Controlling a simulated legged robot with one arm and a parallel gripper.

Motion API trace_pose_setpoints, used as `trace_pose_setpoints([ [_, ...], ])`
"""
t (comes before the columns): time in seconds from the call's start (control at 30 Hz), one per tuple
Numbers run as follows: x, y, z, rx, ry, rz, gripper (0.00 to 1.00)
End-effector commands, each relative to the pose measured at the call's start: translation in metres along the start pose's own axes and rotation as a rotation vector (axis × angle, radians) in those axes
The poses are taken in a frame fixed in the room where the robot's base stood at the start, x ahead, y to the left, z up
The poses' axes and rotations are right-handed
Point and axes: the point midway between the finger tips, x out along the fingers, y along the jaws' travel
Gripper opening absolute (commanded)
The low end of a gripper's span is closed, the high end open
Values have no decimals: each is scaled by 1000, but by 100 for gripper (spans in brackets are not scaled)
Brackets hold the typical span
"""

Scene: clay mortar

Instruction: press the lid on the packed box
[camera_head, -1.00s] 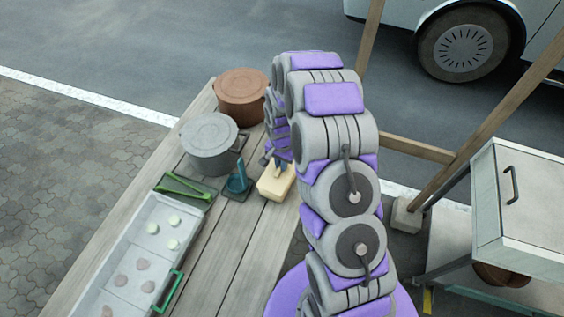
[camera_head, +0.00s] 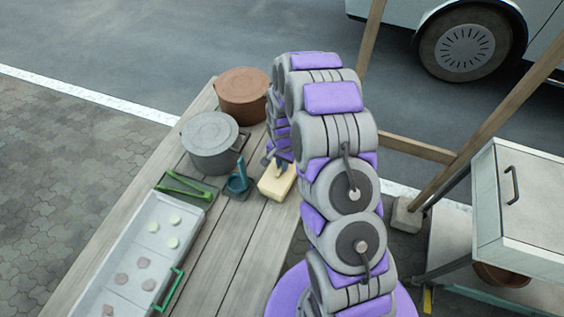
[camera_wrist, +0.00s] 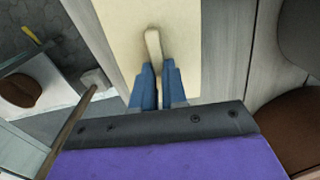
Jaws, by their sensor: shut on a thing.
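A pale yellow box (camera_head: 272,190) stands on the wooden table, below my gripper (camera_head: 281,163) in the head view. In the wrist view its flat cream lid (camera_wrist: 190,25) fills the top middle, with a narrow raised handle (camera_wrist: 152,42) on it. My gripper's blue fingers (camera_wrist: 159,80) are close together around the near end of this handle. The gripper is shut on the handle, with the lid right beneath the fingertips. The seam between lid and box is too small to make out, and the contents are hidden.
A grey lidded pot (camera_head: 209,134) and a brown pot (camera_head: 242,88) stand behind the box. A small teal item (camera_head: 238,180), a green-handled item (camera_head: 186,187) and a tray of round pieces (camera_head: 135,268) lie left. A drawer cabinet (camera_head: 520,200) stands right.

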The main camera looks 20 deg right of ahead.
Motion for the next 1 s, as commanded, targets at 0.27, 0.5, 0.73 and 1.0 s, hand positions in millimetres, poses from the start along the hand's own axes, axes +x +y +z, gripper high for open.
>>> trace_pose_setpoints([
  [0.27, 0, 0, 0, 0, 0, 0, 0],
  [0.5, 1, 0, 0, 0, 0, 1, 0],
  [0.73, 3, 0, 0, 0, 0, 0, 0],
  [1.0, 3, 0, 0, 0, 0, 0, 16],
])
